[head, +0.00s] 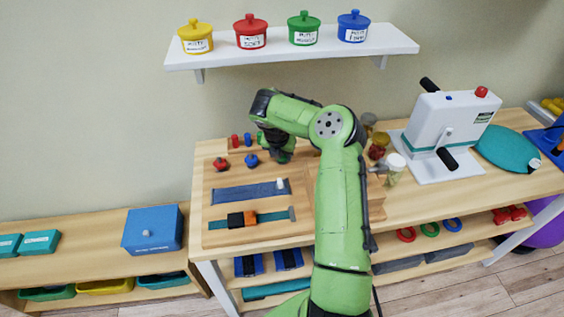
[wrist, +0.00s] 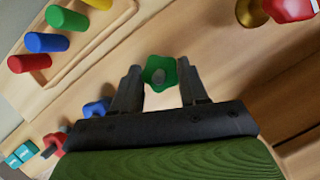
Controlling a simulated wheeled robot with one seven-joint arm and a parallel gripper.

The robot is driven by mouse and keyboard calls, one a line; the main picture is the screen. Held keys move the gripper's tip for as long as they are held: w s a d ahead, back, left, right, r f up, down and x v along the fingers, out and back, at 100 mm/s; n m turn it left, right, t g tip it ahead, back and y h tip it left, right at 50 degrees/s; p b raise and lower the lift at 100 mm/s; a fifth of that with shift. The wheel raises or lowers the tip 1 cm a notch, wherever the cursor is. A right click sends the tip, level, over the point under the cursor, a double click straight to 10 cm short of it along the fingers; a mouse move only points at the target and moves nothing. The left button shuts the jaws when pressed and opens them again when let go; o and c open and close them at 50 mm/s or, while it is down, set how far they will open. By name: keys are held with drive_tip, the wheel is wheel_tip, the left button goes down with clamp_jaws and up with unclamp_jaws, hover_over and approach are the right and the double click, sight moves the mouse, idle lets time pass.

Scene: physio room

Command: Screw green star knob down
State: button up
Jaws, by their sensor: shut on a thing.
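The green star knob (wrist: 159,73) shows in the wrist view between my two fingertips, with a grey centre. My gripper (wrist: 160,88) is shut on it, one finger at each side. What lies under the knob is hidden in the wrist view. In the head view my gripper (head: 277,155) points down over the wooden board on the table, and the green knob cannot be told apart from my green arm there. A red knob (head: 221,164) and a blue knob (head: 251,160) stand on the board to the left of my gripper; the blue one also shows in the wrist view (wrist: 96,107).
A peg rack with red (wrist: 29,62), blue (wrist: 47,42) and green pegs stands close behind my gripper. Blue and teal straps lie at the board's front. Jars and a white crank machine (head: 447,125) stand to the right. A shelf (head: 290,52) with several pots hangs above.

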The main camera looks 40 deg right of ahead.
drive_tip(key=m+b, duration=0.1)
drive_tip(key=b, duration=0.1)
drive_tip(key=f+b, duration=0.1)
drive_tip(key=b, duration=0.1)
drive_tip(key=shift+w+m+h+b, duration=0.25)
drive_tip(key=shift+m+h+b, duration=0.05)
drive_tip(key=shift+m+b, duration=0.1)
drive_tip(key=shift+a+r+m+g+b, duration=0.1)
drive_tip(key=shift+r+m+g+b, duration=0.1)
drive_tip(key=shift+m+g+b, duration=0.35)
drive_tip(key=shift+r+m+b, duration=0.35)
drive_tip(key=shift+m+b, duration=0.3)
drive_tip(key=shift+b, duration=0.2)
drive_tip(key=shift+r+m+g, duration=0.1)
drive_tip(key=shift+m+g, duration=0.25)
drive_tip(key=shift+m, duration=0.25)
drive_tip(key=shift+r+m+h, duration=0.1)
drive_tip(key=shift+m+h, duration=0.2)
drive_tip(key=shift+m, duration=0.1)
drive_tip(key=o, duration=1.1)
drive_tip(key=shift+c, duration=0.2)
drive_tip(key=w+p+v, duration=0.1)
drive_tip(key=p+v, duration=0.6)
drive_tip(key=v, duration=0.8)
drive_tip(key=shift+s+r, duration=0.25)
drive_tip(key=shift+s, duration=0.05)
